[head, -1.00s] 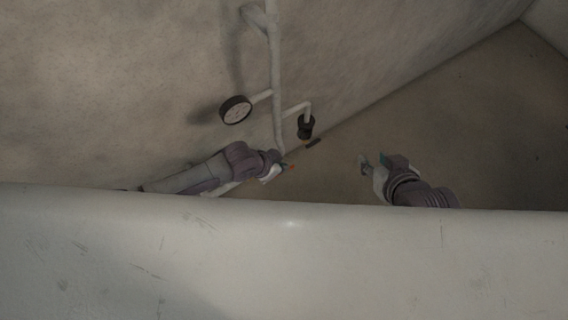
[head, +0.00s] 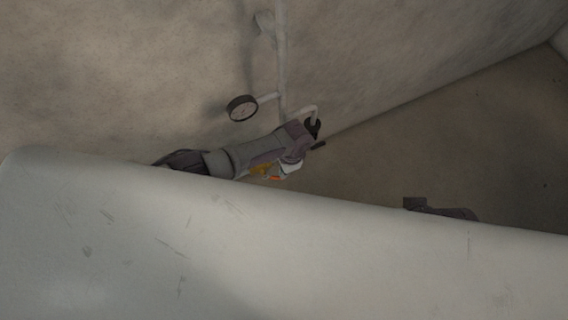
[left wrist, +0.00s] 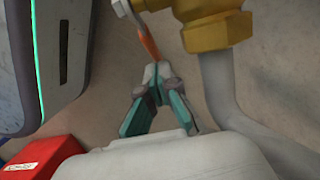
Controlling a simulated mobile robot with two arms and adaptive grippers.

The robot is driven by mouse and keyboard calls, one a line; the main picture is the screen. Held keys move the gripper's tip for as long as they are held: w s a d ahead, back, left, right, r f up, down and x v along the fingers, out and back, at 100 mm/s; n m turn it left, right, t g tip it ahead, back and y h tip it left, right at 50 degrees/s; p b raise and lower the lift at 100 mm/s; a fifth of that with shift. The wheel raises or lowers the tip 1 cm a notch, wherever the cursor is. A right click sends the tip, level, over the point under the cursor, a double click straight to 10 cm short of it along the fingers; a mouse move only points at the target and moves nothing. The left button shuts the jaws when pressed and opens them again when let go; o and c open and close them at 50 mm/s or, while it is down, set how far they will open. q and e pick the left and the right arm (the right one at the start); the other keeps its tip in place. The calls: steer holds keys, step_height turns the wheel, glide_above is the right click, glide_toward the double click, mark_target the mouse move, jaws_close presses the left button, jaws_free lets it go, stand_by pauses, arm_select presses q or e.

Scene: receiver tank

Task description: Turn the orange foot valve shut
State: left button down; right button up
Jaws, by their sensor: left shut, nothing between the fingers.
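The orange valve lever (left wrist: 148,44) hangs from a brass valve body (left wrist: 212,28) in the left wrist view. In the head view, the orange lever (head: 275,178) and some brass (head: 262,168) show just above the white tank's edge. My left gripper (left wrist: 160,70) has teal fingers, shut and empty, with the tips at the lever's lower end. I cannot tell whether they touch it. In the head view, my left gripper (head: 277,172) is beside the lever, partly hidden by the arm and tank. My right gripper is hidden behind the tank; only part of that arm shows.
The pale tank (head: 250,250) fills the foreground and hides what lies below. A round gauge (head: 242,108) and a pale pipe (head: 282,70) stand by the wall. A pale pipe (left wrist: 220,85) runs beside the fingers. A red object (left wrist: 42,158) is at lower left.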

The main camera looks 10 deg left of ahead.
mark_target(278, 176)
arm_select(q)
steer(key=shift+s+a+f, duration=0.3)
steer(key=shift+a+f, duration=0.1)
steer(key=shift+f, duration=0.2)
steer(key=shift+s+a+f, duration=0.25)
steer(key=shift+a+f, duration=0.15)
steer(key=shift+f, duration=0.15)
steer(key=shift+a, duration=0.1)
arm_select(e)
steer(key=shift+r, duration=0.1)
arm_select(q)
steer(key=shift+s+f, duration=0.1)
arm_select(e)
steer(key=shift+f, duration=0.35)
arm_select(q)
steer(key=shift+p, duration=0.4)
arm_select(e)
steer(key=shift+w+r, duration=0.15)
steer(key=shift+w, duration=0.05)
